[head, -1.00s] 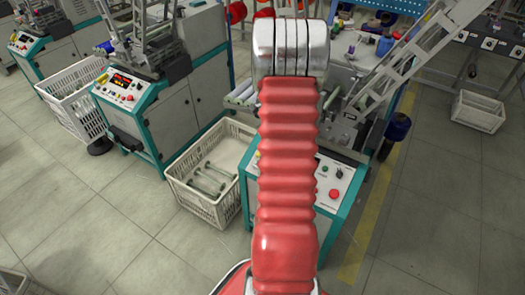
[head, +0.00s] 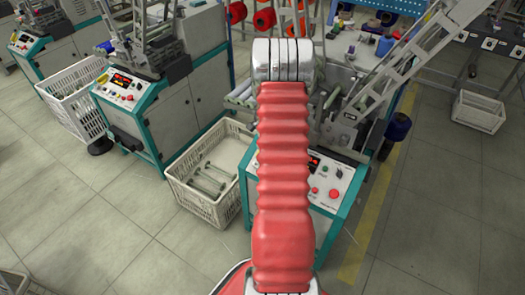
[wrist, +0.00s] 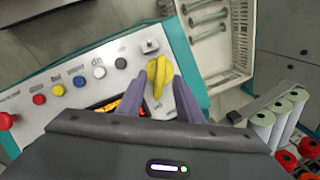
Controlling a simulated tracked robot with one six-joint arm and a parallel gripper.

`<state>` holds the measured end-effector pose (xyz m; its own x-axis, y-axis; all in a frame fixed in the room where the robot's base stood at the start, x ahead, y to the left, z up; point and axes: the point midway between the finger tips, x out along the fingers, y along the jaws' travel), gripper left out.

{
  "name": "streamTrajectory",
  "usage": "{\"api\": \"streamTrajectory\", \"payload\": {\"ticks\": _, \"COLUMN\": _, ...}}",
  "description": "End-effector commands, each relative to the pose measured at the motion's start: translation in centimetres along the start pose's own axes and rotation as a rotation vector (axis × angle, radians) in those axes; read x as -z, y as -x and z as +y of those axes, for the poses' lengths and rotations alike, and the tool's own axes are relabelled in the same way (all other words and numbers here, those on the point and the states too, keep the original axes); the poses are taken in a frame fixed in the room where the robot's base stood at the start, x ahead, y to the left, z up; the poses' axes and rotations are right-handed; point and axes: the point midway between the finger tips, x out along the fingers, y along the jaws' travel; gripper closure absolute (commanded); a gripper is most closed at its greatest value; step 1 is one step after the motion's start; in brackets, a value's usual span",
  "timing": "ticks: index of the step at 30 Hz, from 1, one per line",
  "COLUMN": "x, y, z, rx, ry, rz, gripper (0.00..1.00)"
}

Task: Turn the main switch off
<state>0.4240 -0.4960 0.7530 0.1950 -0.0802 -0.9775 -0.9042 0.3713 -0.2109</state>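The main switch looks to be the yellow rotary knob (wrist: 158,78) at the right end of the control panel (wrist: 62,112) in the wrist view. Its grip bar runs nearly up and down in that picture. My gripper (wrist: 158,80) is open, with one purple-grey finger on each side of the knob. Narrow gaps seem to show between fingers and knob; I cannot tell how far down the tips reach. In the head view the winder's panel (head: 342,178) is partly behind my red arm, which hides the yellow knob and gripper.
The panel carries a row of coloured buttons, a red mushroom button (wrist: 7,120) and a small grey switch (wrist: 149,46). A lit display is partly behind the left finger. A white crate (head: 180,188) with spindles stands left of the machine.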

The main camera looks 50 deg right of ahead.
Motion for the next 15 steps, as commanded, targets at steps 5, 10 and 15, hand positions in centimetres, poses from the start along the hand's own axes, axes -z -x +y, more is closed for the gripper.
{"api": "streamTrajectory", "payload": {"ticks": 5, "x": 0.0, "y": -2.5, "z": 0.0, "rx": -0.001, "ry": 0.0, "rz": -0.001, "gripper": 0.67}}
{"api": "streamTrajectory", "payload": {"ticks": 10, "x": 0.0, "y": -4.0, "z": 0.0, "rx": 0.0, "ry": 0.0, "rz": -0.001, "gripper": 0.67}}
{"api": "streamTrajectory", "payload": {"ticks": 15, "x": 0.0, "y": -4.5, "z": 0.0, "rx": 0.0, "ry": 0.0, "rz": 0.0, "gripper": 0.67}}
